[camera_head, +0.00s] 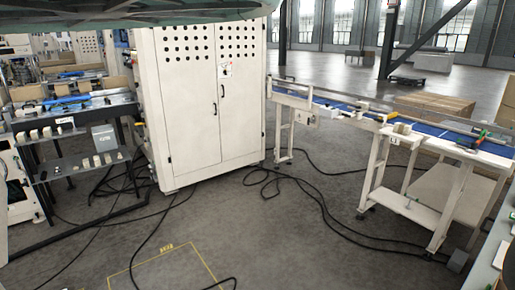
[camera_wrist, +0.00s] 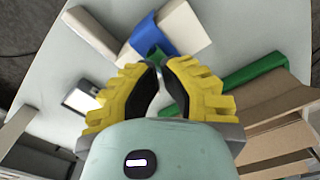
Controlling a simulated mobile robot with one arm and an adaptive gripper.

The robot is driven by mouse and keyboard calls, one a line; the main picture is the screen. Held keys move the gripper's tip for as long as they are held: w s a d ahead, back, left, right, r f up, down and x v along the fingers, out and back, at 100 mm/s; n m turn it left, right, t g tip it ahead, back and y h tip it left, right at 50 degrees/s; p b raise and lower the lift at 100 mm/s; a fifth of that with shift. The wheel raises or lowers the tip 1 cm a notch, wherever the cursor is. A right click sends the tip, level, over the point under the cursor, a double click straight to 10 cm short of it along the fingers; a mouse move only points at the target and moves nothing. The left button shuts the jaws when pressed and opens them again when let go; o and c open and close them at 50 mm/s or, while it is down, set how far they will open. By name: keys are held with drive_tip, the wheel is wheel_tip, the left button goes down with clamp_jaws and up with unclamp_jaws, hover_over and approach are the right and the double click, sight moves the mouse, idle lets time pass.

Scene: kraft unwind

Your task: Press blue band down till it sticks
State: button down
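Whether the band lies flat or is stuck cannot be told. My gripper (camera_wrist: 160,68) has yellow ribbed fingers with black inner pads. Its tips come together just below the blue band, with nothing seen held between them. Whether the tips touch anything is unclear. The gripper does not show in the head view.
A small white-faced device (camera_wrist: 82,101) is at left. The head view shows a white cabinet (camera_head: 205,130), a blue conveyor (camera_head: 345,105) and floor cables.

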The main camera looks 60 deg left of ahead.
drive_tip(key=shift+a+f+b, duration=0.1)
drive_tip(key=shift+f+b, duration=0.6)
drive_tip(key=shift+f, duration=0.1)
idle(0.9)
idle(0.5)
drive_tip(key=shift+r+p, duration=1.8)
drive_tip(key=shift+r, duration=1.75)
